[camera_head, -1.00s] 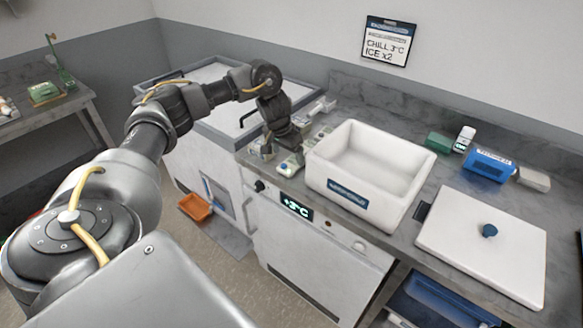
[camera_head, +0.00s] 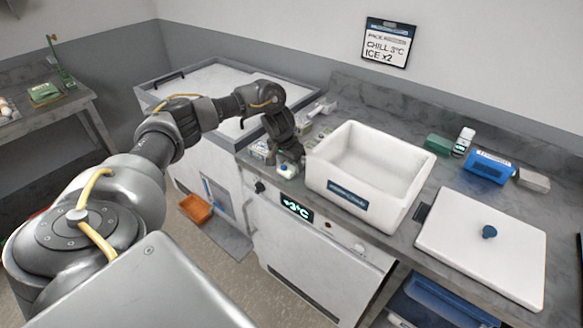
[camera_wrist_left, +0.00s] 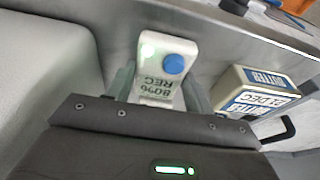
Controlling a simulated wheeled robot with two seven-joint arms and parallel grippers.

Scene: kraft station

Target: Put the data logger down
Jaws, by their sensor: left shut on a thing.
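The data logger (camera_wrist_left: 151,62) is a small white device with a blue round button and a screen reading "80% REC". My left gripper (camera_wrist_left: 157,88) is shut on it, with a finger on each side. In the head view the logger (camera_head: 287,170) shows under my left gripper (camera_head: 289,160), at the counter's front edge, left of the white open box (camera_head: 328,185). I cannot tell whether its underside touches the counter. My right gripper is not in view.
A butter carton (camera_wrist_left: 252,92) stands close beside the logger. The white lid (camera_head: 480,262) with a blue knob lies right of the box. A blue pack (camera_head: 489,166), a green block (camera_head: 438,144) and a white bottle (camera_head: 464,140) stand at the back.

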